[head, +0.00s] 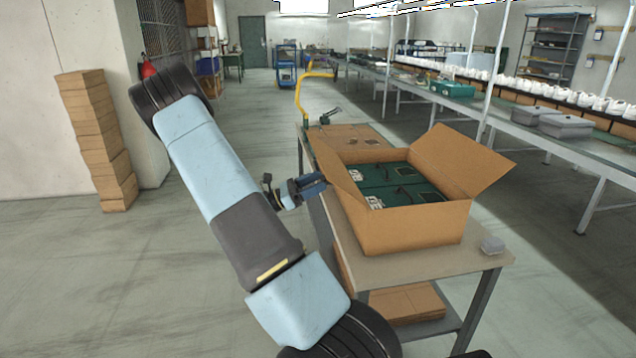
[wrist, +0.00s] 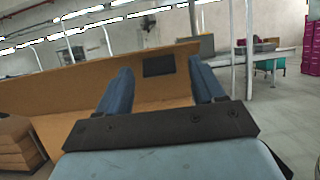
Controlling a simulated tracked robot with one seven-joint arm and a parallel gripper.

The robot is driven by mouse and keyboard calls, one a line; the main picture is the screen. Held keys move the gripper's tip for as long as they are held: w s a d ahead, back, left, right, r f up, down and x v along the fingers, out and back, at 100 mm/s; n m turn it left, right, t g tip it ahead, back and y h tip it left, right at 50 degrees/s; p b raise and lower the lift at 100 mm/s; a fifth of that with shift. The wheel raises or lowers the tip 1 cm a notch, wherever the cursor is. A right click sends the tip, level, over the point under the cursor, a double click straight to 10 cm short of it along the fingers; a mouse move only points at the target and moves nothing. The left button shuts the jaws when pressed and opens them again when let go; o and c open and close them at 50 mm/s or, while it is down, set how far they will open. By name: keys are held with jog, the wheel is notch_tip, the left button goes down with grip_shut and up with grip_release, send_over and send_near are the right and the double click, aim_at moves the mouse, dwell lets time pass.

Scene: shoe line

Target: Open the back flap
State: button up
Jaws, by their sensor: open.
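An open cardboard box (head: 410,232) stands on the work table. Green shoe boxes (head: 400,182) with white labels lie inside it. Its right flap (head: 462,160) stands up and leans outward; its left flap (head: 336,172) also leans outward. A flat brown panel (head: 342,136) with a dark patch shows at the box's far side; I cannot tell whether it is the back flap. My gripper (head: 318,182) is open and empty, just left of the box by the left flap. In the wrist view, a cardboard panel (wrist: 150,88) with a dark patch lies beyond my gripper's fingers (wrist: 160,88).
The table (head: 425,266) has a small grey block (head: 493,244) at its front right corner and flat cardboard (head: 400,303) on its lower shelf. A yellow bent post (head: 301,95) rises behind. A shoe conveyor (head: 560,138) runs at right. Stacked cartons (head: 98,140) stand left; floor between is clear.

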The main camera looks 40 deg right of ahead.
jog(key=shift+s+d+r, duration=0.15)
jog(key=shift+d, duration=0.05)
jog(key=shift+c, duration=0.3)
